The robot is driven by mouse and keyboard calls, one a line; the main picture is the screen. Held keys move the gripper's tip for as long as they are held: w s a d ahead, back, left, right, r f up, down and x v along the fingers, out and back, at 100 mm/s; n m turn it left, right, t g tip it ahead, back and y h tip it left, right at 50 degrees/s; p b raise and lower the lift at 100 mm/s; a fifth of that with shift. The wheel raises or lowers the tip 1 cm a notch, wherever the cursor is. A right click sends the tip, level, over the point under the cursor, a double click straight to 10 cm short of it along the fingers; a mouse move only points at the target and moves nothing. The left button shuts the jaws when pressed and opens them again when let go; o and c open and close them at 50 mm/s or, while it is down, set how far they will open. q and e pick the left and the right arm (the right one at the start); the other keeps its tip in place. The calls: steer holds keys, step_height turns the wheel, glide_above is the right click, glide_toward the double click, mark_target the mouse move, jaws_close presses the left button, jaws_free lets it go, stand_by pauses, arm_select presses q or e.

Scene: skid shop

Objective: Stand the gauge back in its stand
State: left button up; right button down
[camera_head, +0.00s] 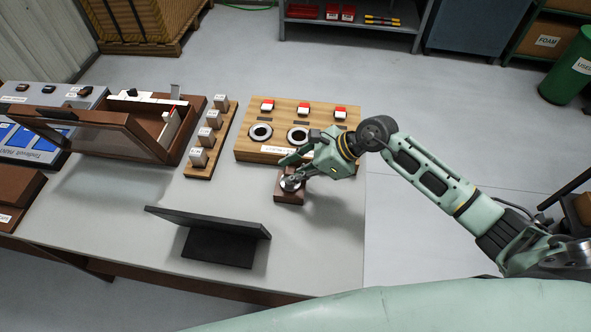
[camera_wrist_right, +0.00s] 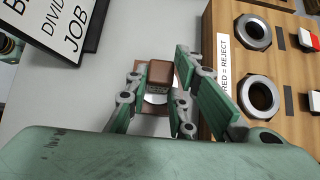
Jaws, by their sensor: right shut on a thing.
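My right gripper (camera_head: 291,178) is shut on the gauge, a small piece with a silver round part (camera_head: 289,184). A brown block (camera_head: 289,197), apparently the stand, is directly under the gripper on the table. The fingers hide much of the gauge, and I cannot tell whether it is seated in the stand or just above it. My left gripper is out of view.
A wooden board (camera_head: 247,145) with two metal rings and red-white blocks lies just behind the gripper. A rack of grey blocks (camera_head: 208,138) and an open glass-lidded case (camera_head: 150,145) are left. A black tilted sign (camera_head: 215,245) stands in front. The table's right edge is close.

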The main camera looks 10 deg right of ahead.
steer(key=shift+f+b, duration=0.35)
steer(key=shift+f, duration=0.05)
steer(key=c, duration=1.5)
jaws_free()
steer(key=shift+o, duration=0.3)
steer(key=o, duration=0.4)
step_height(320, 180, up, 9)
steer(key=p, duration=0.5)
steer(key=shift+p, duration=0.35)
